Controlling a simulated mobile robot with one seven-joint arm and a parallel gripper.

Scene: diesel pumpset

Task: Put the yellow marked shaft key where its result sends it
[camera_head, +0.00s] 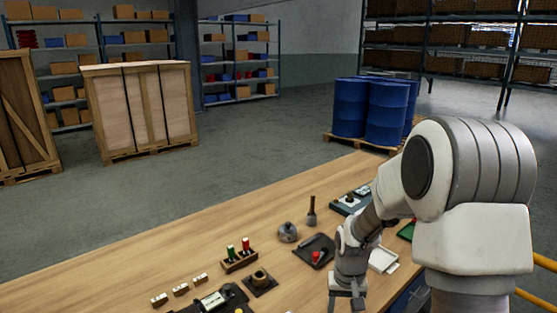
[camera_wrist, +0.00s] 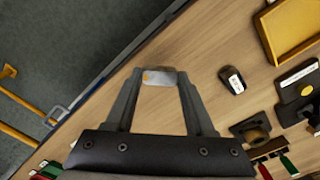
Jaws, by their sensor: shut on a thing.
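My gripper (camera_wrist: 160,76) is shut on a small silver-grey block with a yellow mark at its left end, the shaft key (camera_wrist: 160,78). The key lies crosswise between the two fingertips, above bare wooden table in the wrist view. In the head view my gripper (camera_head: 347,298) points down at the lower right, over the table's near part; the key cannot be made out there. A rack (camera_head: 240,262) with green and red handled pieces stands to its left. A dark display device (camera_head: 218,299) lies left of that; its reading is not legible.
A black square fixture (camera_head: 260,281), several small labelled blocks (camera_head: 180,289), a dark tray (camera_head: 315,248) with a red-topped piece and a white tray (camera_head: 383,261) stand on the table (camera_head: 130,265). A yellow tray (camera_wrist: 290,32) shows in the wrist view. The table's left part is mostly clear.

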